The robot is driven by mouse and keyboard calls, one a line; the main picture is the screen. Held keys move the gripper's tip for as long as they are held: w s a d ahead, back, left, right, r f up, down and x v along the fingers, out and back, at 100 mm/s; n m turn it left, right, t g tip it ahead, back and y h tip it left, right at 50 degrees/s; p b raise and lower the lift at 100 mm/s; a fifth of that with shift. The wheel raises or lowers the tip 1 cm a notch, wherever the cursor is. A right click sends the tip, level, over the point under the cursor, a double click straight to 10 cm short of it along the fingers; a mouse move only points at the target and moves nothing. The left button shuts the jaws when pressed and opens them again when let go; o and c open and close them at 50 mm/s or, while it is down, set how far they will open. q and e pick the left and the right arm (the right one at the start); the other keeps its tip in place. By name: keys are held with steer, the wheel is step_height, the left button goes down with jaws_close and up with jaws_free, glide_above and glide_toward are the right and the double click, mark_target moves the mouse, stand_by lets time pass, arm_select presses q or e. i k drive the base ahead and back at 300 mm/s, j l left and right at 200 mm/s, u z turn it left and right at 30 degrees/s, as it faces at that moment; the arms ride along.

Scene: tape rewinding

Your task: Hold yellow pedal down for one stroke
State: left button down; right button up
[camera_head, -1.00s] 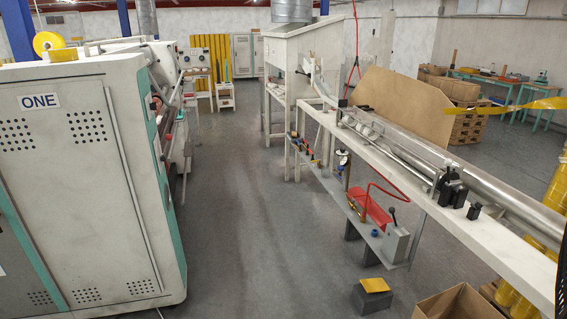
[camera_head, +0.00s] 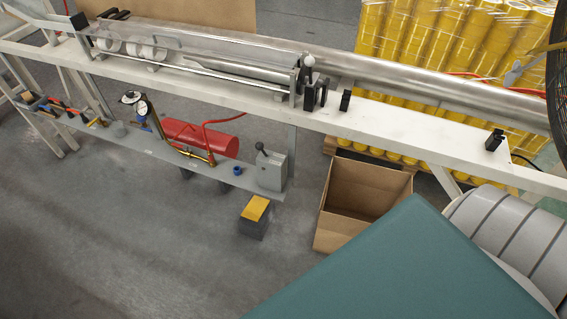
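The yellow pedal (camera_head: 255,209) is the top plate of a small dark grey block (camera_head: 253,228) on the floor. It sits just beyond the end of the low grey shelf, to the left of the open cardboard box. The pedal plate looks slightly tilted on its block, and nothing touches it. Neither of my grippers is in view.
An open cardboard box (camera_head: 356,200) stands right of the pedal. A white bench (camera_head: 400,130) with a steel tube runs above a low shelf (camera_head: 215,172) with a red tank (camera_head: 205,137). A teal panel (camera_head: 410,270) fills the lower right. Floor left of the pedal is clear.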

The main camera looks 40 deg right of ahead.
mark_target(257, 206)
steer(key=i+j+z, duration=0.15)
steer(key=i+z, duration=0.3)
steer(key=i+j+z, duration=0.25)
steer(key=z, duration=0.15)
steer(key=i+j+z, duration=0.25)
steer(key=j+z, duration=0.2)
steer(key=i+j+z, duration=0.25)
steer(key=j+z, duration=0.4)
steer(key=j, duration=0.4)
